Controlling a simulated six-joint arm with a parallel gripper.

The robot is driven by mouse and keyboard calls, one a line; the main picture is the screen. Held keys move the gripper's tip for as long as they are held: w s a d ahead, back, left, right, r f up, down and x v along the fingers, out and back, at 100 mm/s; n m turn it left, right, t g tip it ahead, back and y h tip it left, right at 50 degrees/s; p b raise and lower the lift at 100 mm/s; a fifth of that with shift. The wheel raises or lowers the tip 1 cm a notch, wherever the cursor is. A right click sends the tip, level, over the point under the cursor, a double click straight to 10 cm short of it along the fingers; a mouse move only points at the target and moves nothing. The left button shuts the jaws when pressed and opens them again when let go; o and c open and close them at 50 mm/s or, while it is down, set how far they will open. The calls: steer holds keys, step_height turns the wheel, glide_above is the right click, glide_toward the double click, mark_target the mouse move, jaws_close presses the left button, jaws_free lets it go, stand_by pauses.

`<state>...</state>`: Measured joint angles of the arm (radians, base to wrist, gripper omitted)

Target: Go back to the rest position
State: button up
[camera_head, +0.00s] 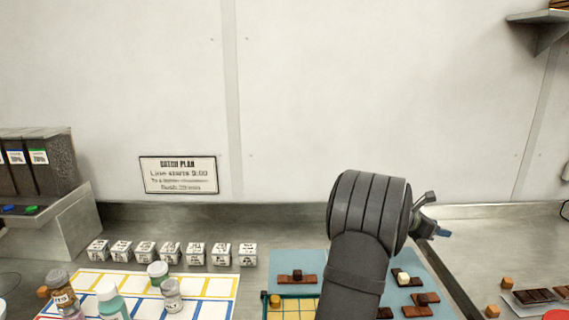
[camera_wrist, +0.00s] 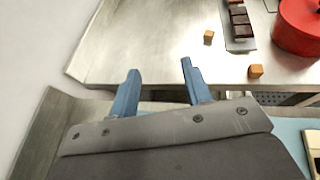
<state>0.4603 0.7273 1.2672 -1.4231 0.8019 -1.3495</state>
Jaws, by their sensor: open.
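My gripper (camera_wrist: 157,88) shows in the wrist view with its two blue fingers apart and nothing between them. In the head view my gripper (camera_head: 438,216) is at the right end of my dark arm, raised above the steel counter. One finger with a blue tip shows there; the rest is hidden behind the wrist. My arm covers part of the blue mat (camera_head: 430,268) and of the yellow mould tray (camera_head: 300,299).
Chocolate pieces lie on the blue mat. Bottles stand on a coloured grid sheet (camera_head: 218,286) at the left, with several white labelled cubes (camera_head: 170,253) behind. A red pot (camera_wrist: 300,28), a chocolate tray (camera_wrist: 240,28) and caramel cubes (camera_wrist: 255,71) are at the right.

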steer(key=w+a+n+t+y, duration=0.2)
steer(key=a+n+t+y, duration=0.3)
steer(key=a, duration=2.6)
steer(key=shift+w+a+f+n+t, duration=0.15)
steer(key=shift+a+f+n+t, duration=0.25)
steer(key=shift+n+t, duration=1.1)
